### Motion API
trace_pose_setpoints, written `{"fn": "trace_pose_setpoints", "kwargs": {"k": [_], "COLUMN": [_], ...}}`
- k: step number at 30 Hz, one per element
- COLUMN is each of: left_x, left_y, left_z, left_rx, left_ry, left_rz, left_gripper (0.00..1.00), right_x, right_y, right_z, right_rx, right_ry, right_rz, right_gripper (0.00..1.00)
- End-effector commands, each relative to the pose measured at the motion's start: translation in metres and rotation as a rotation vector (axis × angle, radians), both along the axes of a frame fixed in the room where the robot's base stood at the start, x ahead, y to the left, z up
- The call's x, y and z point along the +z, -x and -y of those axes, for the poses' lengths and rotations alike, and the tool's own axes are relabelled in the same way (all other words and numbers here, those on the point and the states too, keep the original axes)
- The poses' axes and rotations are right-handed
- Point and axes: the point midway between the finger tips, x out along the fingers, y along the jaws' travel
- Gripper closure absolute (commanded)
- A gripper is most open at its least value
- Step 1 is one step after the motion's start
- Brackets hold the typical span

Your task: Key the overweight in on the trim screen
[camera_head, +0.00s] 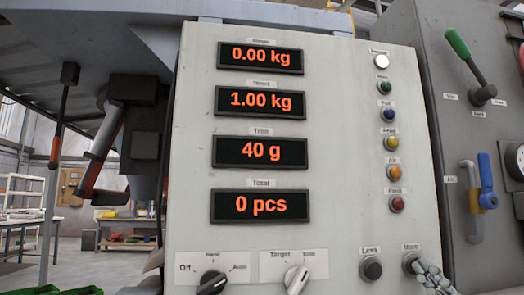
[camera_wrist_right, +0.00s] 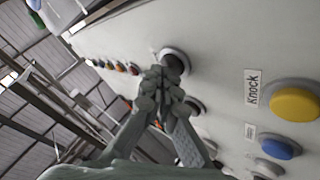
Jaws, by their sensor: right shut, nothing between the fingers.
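The grey control panel (camera_head: 340,130) fills the middle of the head view. Its trim screen (camera_head: 260,151) reads 40 g in orange. Below are a dark button (camera_head: 371,269), whose label looks like Less, and another dark button (camera_head: 410,262), whose label looks like More. My right gripper (camera_head: 419,267) is shut and empty, its fingertips at the More button and partly covering it. In the right wrist view, the closed fingertips (camera_wrist_right: 160,78) are in front of a dark round button (camera_wrist_right: 174,64). I cannot tell whether they touch it. My left gripper is not in view.
Other screens read 0.00 kg, 1.00 kg (camera_head: 260,102) and 0 pcs. Two selector knobs (camera_head: 297,280) sit left of the buttons, with coloured lamps (camera_head: 390,143) above. A green-handled lever (camera_head: 459,44) and blue-handled valve (camera_head: 487,180) stick out at right. A yellow button (camera_wrist_right: 296,102) is labelled Knock.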

Motion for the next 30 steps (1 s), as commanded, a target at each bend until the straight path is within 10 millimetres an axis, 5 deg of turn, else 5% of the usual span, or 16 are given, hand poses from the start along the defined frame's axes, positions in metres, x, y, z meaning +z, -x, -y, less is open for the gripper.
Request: {"fn": "trace_pose_setpoints", "kwargs": {"k": [30], "left_x": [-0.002], "left_y": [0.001], "left_z": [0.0], "left_rx": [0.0], "left_ry": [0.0], "left_rz": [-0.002], "left_gripper": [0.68], "right_x": [-0.001], "right_y": [0.024], "right_z": [0.002], "right_rx": [0.0], "right_ry": [-0.001], "right_rz": [-0.001], "right_gripper": [1.0]}}
